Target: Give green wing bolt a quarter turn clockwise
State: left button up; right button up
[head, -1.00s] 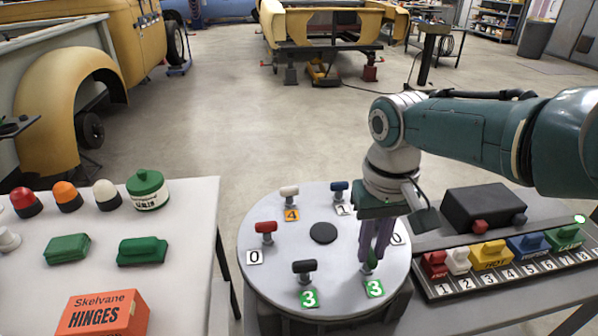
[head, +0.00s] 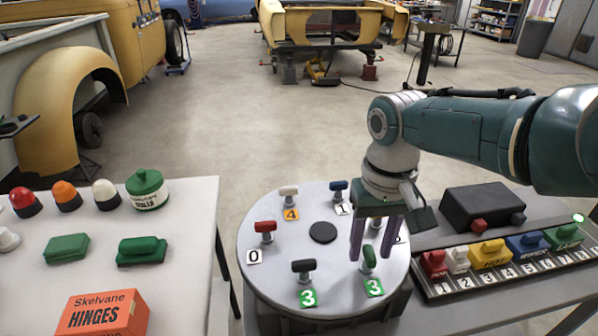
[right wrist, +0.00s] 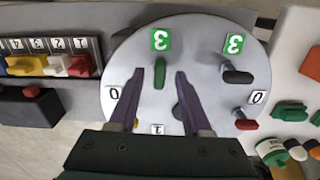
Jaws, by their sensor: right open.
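The green wing bolt (head: 369,258) stands on the round grey plate (head: 335,270) at its near right, beside a green label marked 3. In the right wrist view the green wing bolt (right wrist: 159,76) has its wing lying along the line toward its label. My right gripper (head: 371,250) is open, with one finger on each side of the bolt. In the right wrist view the gripper's fingers (right wrist: 160,72) show gaps on both sides of the wing. My left gripper is not in view.
Black (head: 303,266), red (head: 265,227), white (head: 289,191) and blue (head: 338,186) wing bolts stand around the plate. A numbered rack (head: 480,280) of coloured blocks lies right. A white table (head: 185,290) with domes and an orange box (head: 103,315) stands left, across a gap.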

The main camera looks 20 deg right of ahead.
aim_at(370, 252)
notch_tip(370, 252, up, 10)
jog(key=p, duration=0.5)
dwell(0.3)
